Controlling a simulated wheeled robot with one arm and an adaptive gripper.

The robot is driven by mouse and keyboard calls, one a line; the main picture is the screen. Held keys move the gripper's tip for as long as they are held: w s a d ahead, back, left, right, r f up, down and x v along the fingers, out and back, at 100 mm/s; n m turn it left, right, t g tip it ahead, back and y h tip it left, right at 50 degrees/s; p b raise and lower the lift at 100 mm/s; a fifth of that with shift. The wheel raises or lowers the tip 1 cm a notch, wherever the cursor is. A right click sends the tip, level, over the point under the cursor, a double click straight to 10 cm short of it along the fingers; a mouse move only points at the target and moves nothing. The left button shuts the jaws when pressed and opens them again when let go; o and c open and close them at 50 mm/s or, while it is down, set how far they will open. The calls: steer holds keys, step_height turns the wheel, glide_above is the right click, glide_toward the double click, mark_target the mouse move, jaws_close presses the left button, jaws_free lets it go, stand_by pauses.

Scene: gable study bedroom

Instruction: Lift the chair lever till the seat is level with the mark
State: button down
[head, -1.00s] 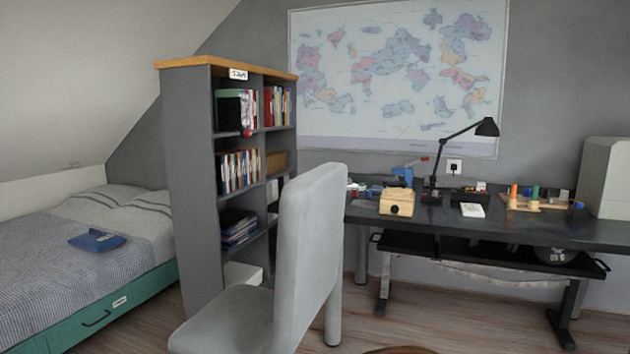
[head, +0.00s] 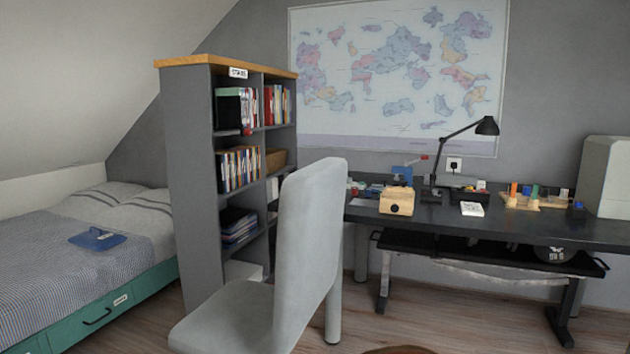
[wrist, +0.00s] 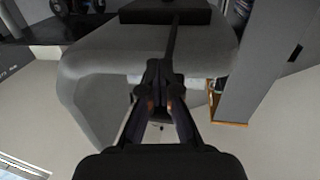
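The grey chair (head: 310,240) stands in front of the desk in the head view, its tall backrest upright and its seat (head: 225,322) low at the bottom edge. In the wrist view the chair's grey underside (wrist: 110,65) fills the upper middle, with a dark box (wrist: 165,14) on it. The thin dark lever (wrist: 174,42) runs from that box to my gripper (wrist: 164,78). The fingers are close together around the lever, which enters between their tips. My gripper does not show in the head view. I cannot make out the height mark in either view.
A grey bookcase (head: 190,180) stands left of the chair, beside the bed (head: 70,265). The black desk (head: 430,218) behind carries a lamp, a wooden box and small items. A brown rounded edge (head: 400,350) shows at the bottom.

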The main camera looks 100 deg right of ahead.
steer(key=shift+r, duration=0.4)
steer(key=shift+f, duration=0.1)
step_height(320, 180, down, 4)
steer(key=shift+f+b, duration=0.15)
steer(key=shift+b, duration=0.9)
steer(key=b+v, duration=0.4)
steer(key=v, duration=0.6)
stand_by(0.8)
